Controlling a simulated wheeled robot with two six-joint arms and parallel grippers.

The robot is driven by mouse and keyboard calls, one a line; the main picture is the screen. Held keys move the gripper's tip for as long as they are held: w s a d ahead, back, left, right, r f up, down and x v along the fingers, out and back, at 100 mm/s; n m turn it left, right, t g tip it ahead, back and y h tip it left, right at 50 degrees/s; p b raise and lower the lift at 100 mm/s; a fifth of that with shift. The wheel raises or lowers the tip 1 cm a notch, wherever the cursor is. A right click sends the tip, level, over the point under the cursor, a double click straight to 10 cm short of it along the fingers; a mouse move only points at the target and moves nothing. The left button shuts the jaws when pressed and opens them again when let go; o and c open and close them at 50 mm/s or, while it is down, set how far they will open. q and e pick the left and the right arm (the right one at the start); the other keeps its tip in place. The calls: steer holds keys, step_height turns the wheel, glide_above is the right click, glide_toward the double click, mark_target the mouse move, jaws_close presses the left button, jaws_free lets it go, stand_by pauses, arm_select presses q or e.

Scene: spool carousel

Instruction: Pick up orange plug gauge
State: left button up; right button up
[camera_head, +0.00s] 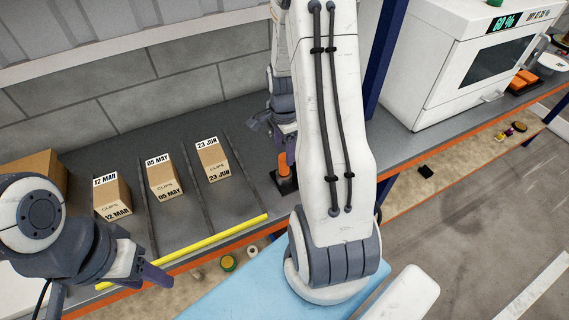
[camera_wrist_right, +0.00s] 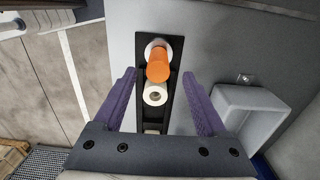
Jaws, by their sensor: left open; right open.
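The orange plug gauge (camera_head: 284,165) stands in a black holder (camera_head: 286,184) on the grey shelf, just left of my right arm. In the right wrist view the orange plug gauge (camera_wrist_right: 158,66) sits in the black holder (camera_wrist_right: 174,48), with white round parts around its far end and below it. My right gripper (camera_wrist_right: 160,76) is open, its purple fingers on either side of the gauge's line and apart from it. In the head view my right arm partly hides this gripper. My left gripper (camera_head: 108,288) is open and empty at the lower left, by the shelf's front edge.
A yellow bar (camera_head: 215,237) edges the shelf. A white oven-like machine (camera_head: 470,70) stands right. A grey bin (camera_wrist_right: 250,115) is beside the right gripper.

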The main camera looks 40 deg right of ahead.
mark_target(284, 164)
steer(key=shift+f, duration=0.6)
steer(key=shift+s+a+f+p, duration=0.1)
steer(key=shift+f+p, duration=0.2)
steer(key=shift+p, duration=0.1)
step_height(284, 164, down, 3)
steer(key=shift+s+f+p, duration=0.1)
steer(key=shift+f+p, duration=0.05)
steer(key=shift+p, duration=0.55)
steer(key=shift+f, duration=0.6)
steer(key=shift+c, duration=0.3)
jaws_close()
